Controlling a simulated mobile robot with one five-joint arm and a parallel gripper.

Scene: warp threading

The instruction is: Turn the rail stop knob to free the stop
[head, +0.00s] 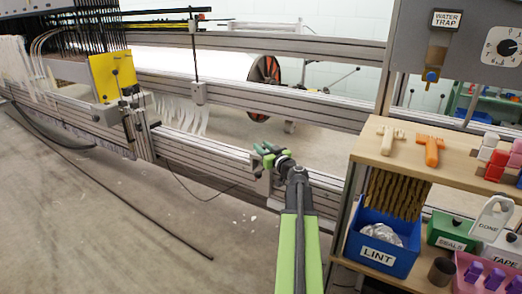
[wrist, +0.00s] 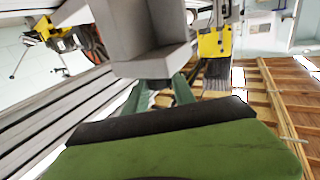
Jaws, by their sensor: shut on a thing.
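My gripper (head: 266,152) is at the lower rail (head: 205,152), just right of the middle in the head view. Its green fingers show in the wrist view (wrist: 160,92) and are closed at a grey block (wrist: 150,35), which looks like the rail stop. In the head view the stop (head: 263,184) is a small grey block on the rail, just under and left of the gripper. The gripper is shut on the stop's knob, which is mostly hidden by the fingers and the block. I cannot tell how far the knob is turned.
A wooden shelf (head: 455,160) with pegs and coloured blocks stands to the right, above a blue LINT bin (head: 350,243). A yellow plate (head: 112,75) stands on the rail at left. A dark rod (head: 150,215) lies on the floor. Floor in front is otherwise mostly clear.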

